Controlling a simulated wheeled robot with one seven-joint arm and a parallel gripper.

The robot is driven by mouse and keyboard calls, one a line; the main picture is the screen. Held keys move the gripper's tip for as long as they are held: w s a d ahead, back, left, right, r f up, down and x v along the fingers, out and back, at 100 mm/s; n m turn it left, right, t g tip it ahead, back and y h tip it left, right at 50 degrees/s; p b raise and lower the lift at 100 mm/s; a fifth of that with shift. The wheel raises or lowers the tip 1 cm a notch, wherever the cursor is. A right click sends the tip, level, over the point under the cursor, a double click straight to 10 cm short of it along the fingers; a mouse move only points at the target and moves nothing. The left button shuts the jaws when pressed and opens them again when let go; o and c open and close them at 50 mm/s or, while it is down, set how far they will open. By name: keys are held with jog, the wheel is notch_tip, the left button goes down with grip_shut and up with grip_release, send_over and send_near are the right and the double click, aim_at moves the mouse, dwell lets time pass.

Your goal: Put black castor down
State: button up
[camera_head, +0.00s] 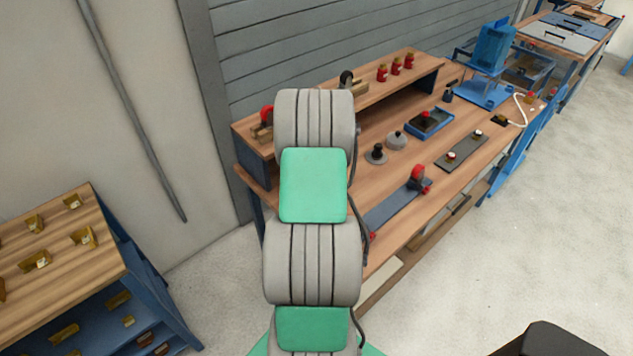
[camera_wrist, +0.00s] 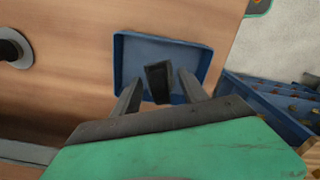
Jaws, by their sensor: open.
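My gripper (camera_wrist: 160,92) is open in the wrist view, with its two dark fingers pointing at a blue tray. A dark, blocky piece, likely the black castor (camera_wrist: 158,78), shows between the fingers, apart from both. It is over or in the blue tray (camera_wrist: 123,60); I cannot tell whether it rests on the tray floor. In the head view my arm hides my gripper and this tray.
A black post on a grey disc (camera_wrist: 20,60) stands left of the tray in the wrist view. The wooden bench (camera_head: 400,165) carries a raised shelf (camera_head: 300,108), a grey rail (camera_head: 396,207) and another blue tray (camera_head: 447,126). A parts cart (camera_head: 60,220) stands left.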

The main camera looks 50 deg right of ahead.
notch_tip(320, 180, up, 12)
jog(key=b, duration=0.2)
jog(key=w+a+r+t, duration=0.1)
jog(key=w+a+r, duration=0.15)
jog(key=a, duration=0.45)
jog(key=w+a+r, duration=0.2)
jog(key=w+a, duration=0.2)
jog(key=a, duration=0.4)
jog(key=s+a+f+m+t, duration=0.1)
jog(key=s+a, duration=0.3)
jog(key=a, duration=0.9)
jog(key=s+a+t, duration=0.1)
jog(key=s+a, duration=0.3)
jog(key=a, duration=1)
jog(key=shift+a+f+m+t, duration=0.25)
jog(key=shift+f+m+t, duration=0.05)
jog(key=shift+f+m, duration=0.1)
